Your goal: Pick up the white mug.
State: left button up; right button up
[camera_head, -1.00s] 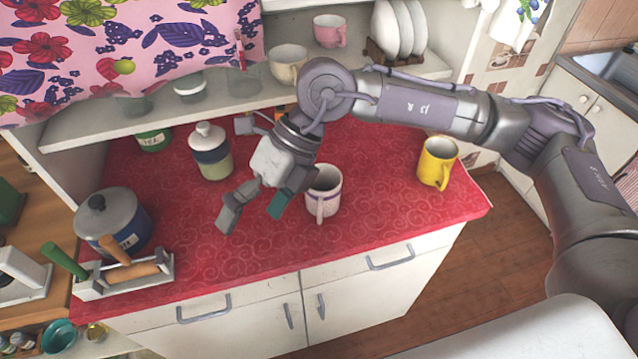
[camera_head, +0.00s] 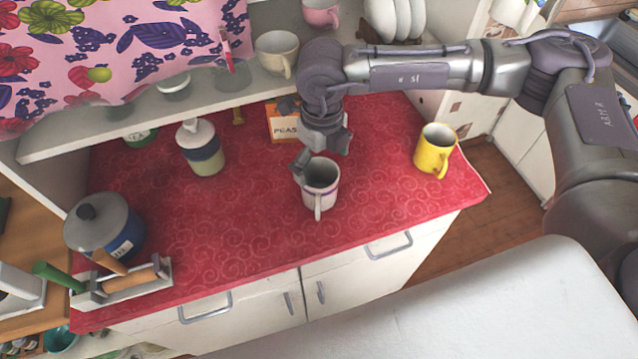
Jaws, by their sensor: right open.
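The white mug (camera_head: 320,190) has a dark band near its rim and stands upright on the red oilcloth counter (camera_head: 230,240), its handle facing the front edge. My right gripper (camera_head: 322,158) is over the mug's back rim, pointing down, with its fingers open. One finger shows at the mug's left rim and the other behind it to the right. I cannot tell whether they touch the mug. My left gripper is not in view.
A yellow mug (camera_head: 435,152) stands to the right. An orange box (camera_head: 284,124) and a banded jar (camera_head: 201,150) stand behind. A blue pot (camera_head: 106,228) and a utensil rack (camera_head: 125,284) are at the left. A shelf (camera_head: 150,118) overhangs the back. The counter's front middle is clear.

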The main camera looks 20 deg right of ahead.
aim_at(321, 181)
jog(key=shift+s+a+f+p, duration=0.15)
jog(key=shift+s+f+p, duration=0.2)
jog(key=shift+f+p, duration=0.5)
notch_tip(321, 181, down, 2)
jog(key=shift+f+p, duration=0.2)
jog(key=shift+p, duration=0.35)
jog(key=shift+f, duration=0.5)
jog(key=shift+c, duration=0.2)
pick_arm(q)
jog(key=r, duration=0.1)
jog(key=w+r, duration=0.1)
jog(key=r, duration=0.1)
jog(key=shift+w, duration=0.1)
pick_arm(e)
jog(key=c, duration=1.3)
